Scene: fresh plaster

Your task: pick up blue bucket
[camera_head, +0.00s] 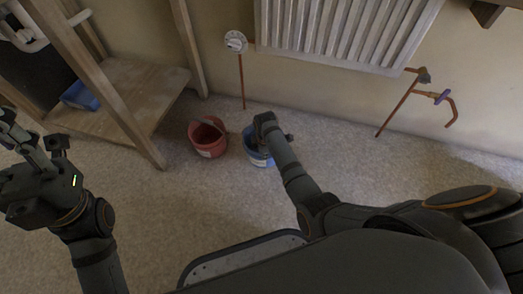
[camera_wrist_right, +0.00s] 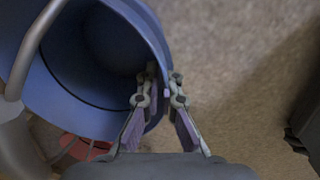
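The blue bucket (camera_head: 256,158) is on the floor in the head view, right of the red bucket and partly hidden by my right arm. In the right wrist view the blue bucket (camera_wrist_right: 75,45) fills the upper left, its mouth facing the camera and a grey handle at the left. My right gripper (camera_wrist_right: 164,80) has one finger inside the rim and one outside. The fingertips are close together on the bucket's wall. In the head view this gripper (camera_head: 270,130) is largely hidden by its own wrist. My left gripper (camera_head: 35,135) is open and empty at the left.
The red bucket (camera_head: 207,138) stands close left of the blue one. A wooden shelf unit (camera_head: 130,88) with a blue item (camera_head: 80,95) is at the left. A radiator (camera_head: 345,30) and copper pipes (camera_head: 400,103) are on the wall. The floor at right is clear.

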